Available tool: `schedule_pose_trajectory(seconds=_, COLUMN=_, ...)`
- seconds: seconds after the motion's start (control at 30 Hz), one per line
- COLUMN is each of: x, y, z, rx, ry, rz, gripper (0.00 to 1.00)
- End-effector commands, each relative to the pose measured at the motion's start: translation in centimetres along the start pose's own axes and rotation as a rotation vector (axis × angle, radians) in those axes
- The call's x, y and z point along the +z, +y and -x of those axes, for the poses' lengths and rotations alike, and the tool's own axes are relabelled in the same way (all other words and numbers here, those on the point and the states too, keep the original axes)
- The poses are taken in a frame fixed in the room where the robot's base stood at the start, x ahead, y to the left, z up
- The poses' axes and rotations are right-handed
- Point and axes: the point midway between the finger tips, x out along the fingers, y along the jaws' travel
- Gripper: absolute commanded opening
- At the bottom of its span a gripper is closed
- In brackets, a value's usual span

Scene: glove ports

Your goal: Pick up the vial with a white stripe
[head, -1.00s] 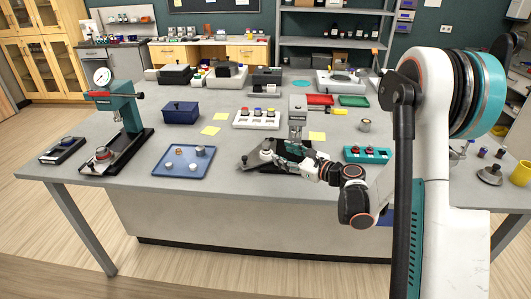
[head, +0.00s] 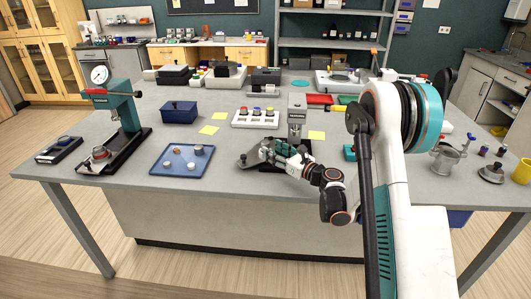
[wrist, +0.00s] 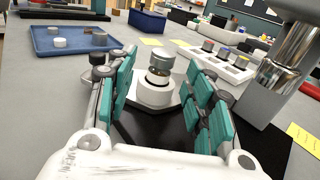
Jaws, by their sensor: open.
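My gripper (wrist: 160,88) is open, with its teal-padded fingers on either side of a small grey-topped cylinder (wrist: 160,66). The cylinder sits in a white round holder (wrist: 155,93) on the dark base plate of a bench press. No finger visibly touches it. I cannot tell from these frames whether it carries a white stripe. In the head view my gripper (head: 262,152) is low over the left side of that base and hides most of it. A teal rack (head: 349,152) is mostly hidden behind my arm.
The press column (head: 297,118) stands close right of my gripper. A white block with coloured caps (head: 255,122) is behind it. A blue tray (head: 160,165) with small cylinders is to the left. A teal gauge press (head: 125,105) stands farther left. Yellow notes lie flat on the table.

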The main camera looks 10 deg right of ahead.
Motion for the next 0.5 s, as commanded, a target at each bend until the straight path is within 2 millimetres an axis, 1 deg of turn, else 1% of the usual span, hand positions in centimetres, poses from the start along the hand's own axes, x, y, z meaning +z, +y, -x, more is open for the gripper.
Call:
schedule_pose_trajectory(seconds=0.13, x=0.0, y=0.0, z=-1.3, rx=0.001, ry=0.0, rz=0.0, gripper=0.48)
schedule_pose_trajectory(seconds=0.33, x=0.1, y=-0.2, z=-4.2, rx=0.002, ry=0.0, rz=0.001, gripper=0.48)
schedule_pose_trajectory(seconds=0.4, x=0.2, y=-0.2, z=-4.8, rx=0.001, ry=0.0, rz=0.001, gripper=0.48)
schedule_pose_trajectory(seconds=0.5, x=0.3, y=-0.3, z=-5.3, rx=0.0, ry=0.0, rz=0.001, gripper=0.48)
